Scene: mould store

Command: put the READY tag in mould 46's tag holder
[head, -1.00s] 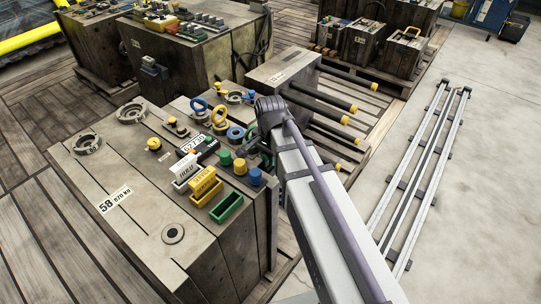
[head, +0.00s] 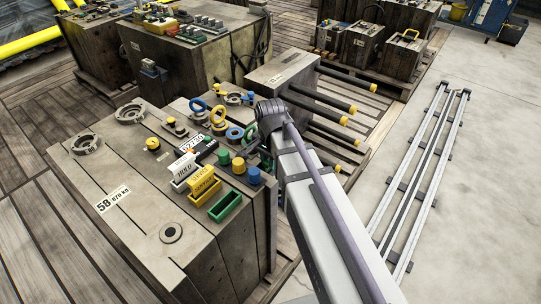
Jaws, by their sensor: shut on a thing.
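The near mould (head: 150,215) carries the label 58 and a row of tag holders on its top. A white tag marked HOLD (head: 184,167) and a yellow tag marked SERVICE (head: 204,184) stand upright there. A green holder (head: 226,207) beside them looks empty. I cannot see a READY tag, and I cannot make out the number 46 on any mould. My arm reaches in from the lower right and ends above the near moulds' right side. Its far end hides my gripper and whatever is between the jaws.
Green, yellow and blue knobs (head: 238,166) and a blue ring (head: 235,133) stand close to my arm's end. Dark yellow-tipped bars (head: 345,80) stick out from the block behind. More moulds stand at the back.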

